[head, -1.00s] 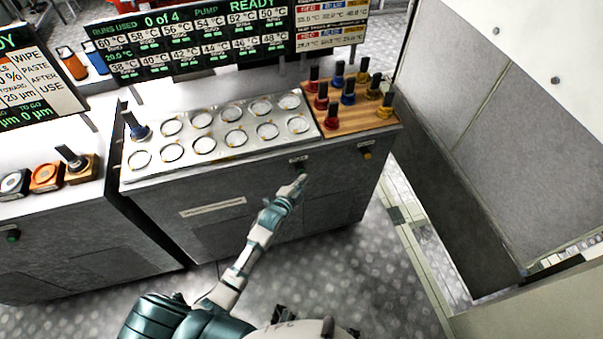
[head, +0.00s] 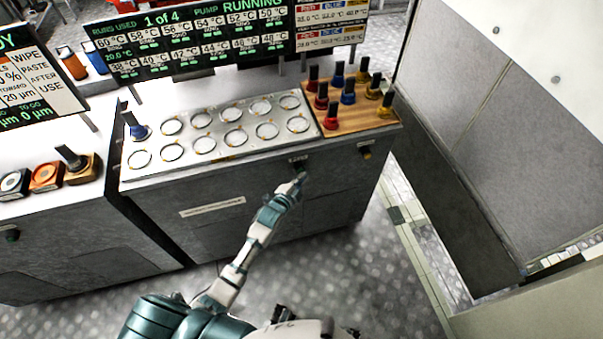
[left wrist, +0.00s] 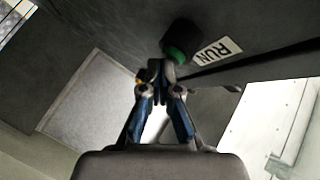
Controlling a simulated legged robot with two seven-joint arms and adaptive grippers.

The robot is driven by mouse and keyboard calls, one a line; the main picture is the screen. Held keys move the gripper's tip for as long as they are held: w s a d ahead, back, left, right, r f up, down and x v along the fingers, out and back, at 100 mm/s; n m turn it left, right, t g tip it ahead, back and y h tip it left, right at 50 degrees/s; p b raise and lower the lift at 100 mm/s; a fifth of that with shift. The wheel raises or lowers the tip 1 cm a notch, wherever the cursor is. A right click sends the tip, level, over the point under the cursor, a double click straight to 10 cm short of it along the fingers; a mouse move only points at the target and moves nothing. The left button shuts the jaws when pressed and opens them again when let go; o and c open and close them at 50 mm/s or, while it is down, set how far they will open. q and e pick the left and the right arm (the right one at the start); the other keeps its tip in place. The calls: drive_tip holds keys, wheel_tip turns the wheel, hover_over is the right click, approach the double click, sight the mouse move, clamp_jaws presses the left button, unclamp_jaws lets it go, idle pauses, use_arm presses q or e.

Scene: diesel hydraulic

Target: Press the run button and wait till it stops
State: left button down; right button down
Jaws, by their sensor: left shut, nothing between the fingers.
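The run button is a green button in a dark round housing (left wrist: 178,52), beside a white RUN label (left wrist: 217,50), on the dark front of the bench. My left gripper (left wrist: 160,68) is shut and empty, its fingertips at the lower left edge of the button; I cannot tell whether they touch it. In the head view the left gripper (head: 298,178) is just below the button's spot on the bench front. The display board (head: 190,38) reads "1 of 4" runs used and pump "RUNNING". My right gripper is not in view.
The bench top holds a metal plate (head: 222,150) with several round wells and one blue-based knob (head: 138,130). A wooden rack (head: 350,118) carries several red, blue and yellow pieces. A second button (head: 366,153) sits to the right. A grey wall stands at right.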

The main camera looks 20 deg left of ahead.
use_arm(q)
drive_tip(key=shift+w, duration=0.1)
idle(0.3)
drive_tip(key=shift+s+d+p, duration=0.5)
drive_tip(key=shift+s+p, duration=0.15)
drive_tip(key=shift+s, duration=0.15)
drive_tip(key=s+d+p, duration=0.1)
drive_tip(key=s+d, duration=0.1)
drive_tip(key=s+p, duration=0.1)
drive_tip(key=s, duration=0.1)
drive_tip(key=shift+s+d+p, duration=0.1)
drive_tip(key=shift+d+p, duration=0.25)
drive_tip(key=shift+d, duration=0.05)
idle(2.4)
